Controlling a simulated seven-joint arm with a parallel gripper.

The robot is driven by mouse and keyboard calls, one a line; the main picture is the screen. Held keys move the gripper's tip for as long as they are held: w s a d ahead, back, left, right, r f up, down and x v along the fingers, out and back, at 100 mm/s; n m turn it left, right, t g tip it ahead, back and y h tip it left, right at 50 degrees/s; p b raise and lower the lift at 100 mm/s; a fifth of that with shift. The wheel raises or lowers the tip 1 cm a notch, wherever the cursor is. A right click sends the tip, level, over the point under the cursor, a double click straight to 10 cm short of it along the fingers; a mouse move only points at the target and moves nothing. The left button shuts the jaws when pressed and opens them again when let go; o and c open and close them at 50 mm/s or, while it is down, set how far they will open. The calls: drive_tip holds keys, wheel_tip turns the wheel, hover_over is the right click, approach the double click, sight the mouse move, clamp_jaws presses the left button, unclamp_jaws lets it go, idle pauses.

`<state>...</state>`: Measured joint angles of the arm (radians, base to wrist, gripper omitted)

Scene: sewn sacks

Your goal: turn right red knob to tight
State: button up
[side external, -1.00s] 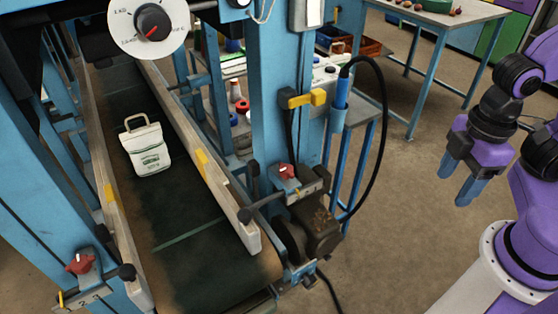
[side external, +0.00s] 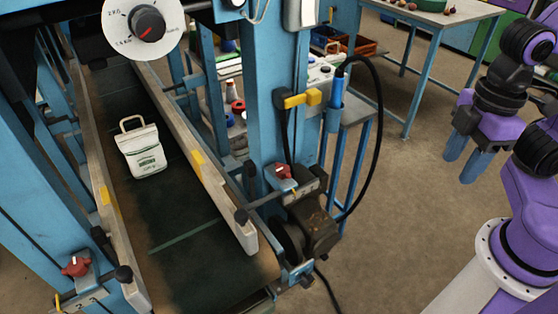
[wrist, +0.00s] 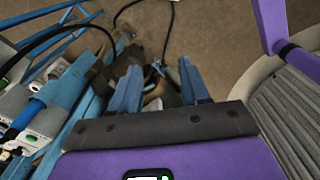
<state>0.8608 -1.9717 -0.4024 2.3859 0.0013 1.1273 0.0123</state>
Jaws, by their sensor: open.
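The right red knob (side external: 283,171) is on a small plate on the blue post at the conveyor's right side. A similar left red knob (side external: 76,266) is on the left frame at lower left. My gripper (side external: 460,168) hangs at the right, well apart from the right knob, with its blue fingers pointing down. The wrist view also shows my gripper (wrist: 158,64) with its two fingers apart and nothing between them. I cannot make out the red knob in the wrist view.
A white sack (side external: 144,153) lies on the dark conveyor belt (side external: 185,265). A black cable (side external: 381,115) loops beside the post from a blue handle (side external: 337,90). A motor (side external: 314,227) is below the knob. Open floor (side external: 415,215) separates the post from my arm.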

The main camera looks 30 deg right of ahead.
drive_tip(key=w+a+r+g+y, duration=0.1)
drive_tip(key=w+a+r+y, duration=0.2)
drive_tip(key=a, duration=0.5)
drive_tip(key=w+a+r+y, duration=0.1)
drive_tip(key=a+r+y, duration=0.25)
drive_tip(key=a, duration=0.45)
drive_tip(key=w+a+r+m+t+y, duration=0.2)
drive_tip(key=w+a+r+t, duration=0.15)
drive_tip(key=w, duration=0.25)
drive_tip(key=w+a+r+m+t+y, duration=0.1)
drive_tip(key=w+a+r+t+y, duration=0.2)
drive_tip(key=w, duration=0.4)
drive_tip(key=m+t+h, duration=0.3)
drive_tip(key=m+h, duration=0.6)
drive_tip(key=h, duration=0.2)
hover_over(277, 162)
drive_tip(key=s+a, duration=0.1)
drive_tip(key=s, duration=0.3)
wheel_tip(277, 162, down, 8)
drive_tip(key=s+d+f+g, duration=0.1)
drive_tip(key=s+f+g, duration=0.25)
drive_tip(key=f, duration=0.55)
drive_tip(key=shift+m+g+h, duration=0.3)
drive_tip(key=shift+h, duration=0.15)
drive_tip(key=x, duration=1.7)
drive_tip(key=shift+w+f, duration=0.1)
drive_tip(key=shift+f, duration=0.15)
